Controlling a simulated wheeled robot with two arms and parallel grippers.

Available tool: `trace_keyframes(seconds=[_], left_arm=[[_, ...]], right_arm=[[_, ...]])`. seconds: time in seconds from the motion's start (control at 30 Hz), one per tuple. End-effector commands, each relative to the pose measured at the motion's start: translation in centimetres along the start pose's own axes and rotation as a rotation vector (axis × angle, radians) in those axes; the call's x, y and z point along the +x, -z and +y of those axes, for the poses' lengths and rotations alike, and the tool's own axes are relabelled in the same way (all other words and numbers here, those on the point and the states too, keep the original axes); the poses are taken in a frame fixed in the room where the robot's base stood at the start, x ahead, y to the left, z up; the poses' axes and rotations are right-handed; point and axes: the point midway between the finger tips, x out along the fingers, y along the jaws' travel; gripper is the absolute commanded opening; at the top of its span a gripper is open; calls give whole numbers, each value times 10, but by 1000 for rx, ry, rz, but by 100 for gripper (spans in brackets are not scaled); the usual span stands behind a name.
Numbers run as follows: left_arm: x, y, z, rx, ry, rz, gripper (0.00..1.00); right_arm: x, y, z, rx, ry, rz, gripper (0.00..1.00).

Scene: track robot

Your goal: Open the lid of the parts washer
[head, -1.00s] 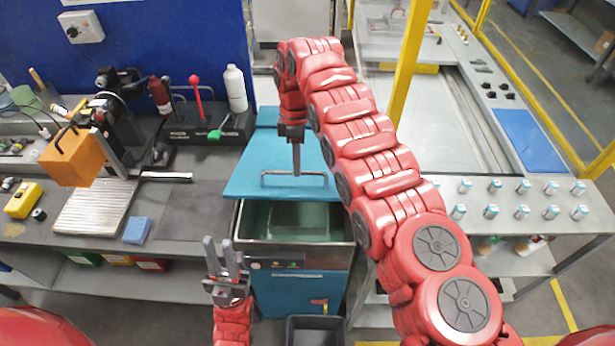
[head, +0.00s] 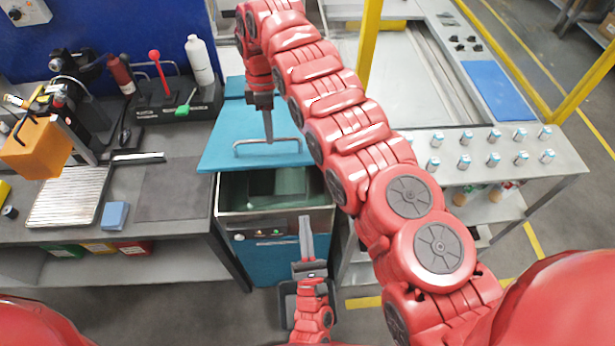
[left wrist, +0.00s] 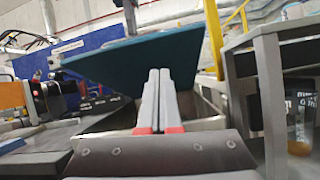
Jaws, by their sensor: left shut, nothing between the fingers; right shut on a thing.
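The parts washer (head: 255,262) is a blue cabinet with a metal-rimmed open tub. Its blue lid (head: 225,145) is raised and tilted over the rear of the tub, and its dark inside shows. The lid has a grey bar handle (head: 243,148) along its front edge. My right gripper (head: 268,138) comes from above and is shut on this handle. My left gripper (head: 305,222) is shut and empty, low in front of the washer's right side. In the left wrist view its fingers (left wrist: 160,95) are together, with the underside of the lid (left wrist: 150,60) beyond them.
A grey bench (head: 175,190) with an orange block (head: 35,148), a white bottle (head: 199,60) and a blue sponge (head: 114,215) stands left. A table with several small cans (head: 463,160) and a yellow post (head: 369,40) are right. A dark bin (head: 288,300) stands below.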

Motion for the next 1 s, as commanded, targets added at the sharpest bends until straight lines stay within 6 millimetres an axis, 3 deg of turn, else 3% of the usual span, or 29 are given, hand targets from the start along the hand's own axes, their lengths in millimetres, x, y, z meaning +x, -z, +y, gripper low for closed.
trace_keyframes(seconds=[0.13,0.27,0.7,1.0], left_arm=[[-10,7,-15,-125,29,42,0],[-1,8,-16,-149,29,47,0],[88,11,-19,-144,28,42,0],[114,-12,-16,-146,27,44,0]], right_arm=[[-1,-3,6,9,-19,3,0],[-1,-3,6,9,-19,3,0],[-1,-3,6,9,-19,3,0],[-1,-3,6,9,-19,3,0]])
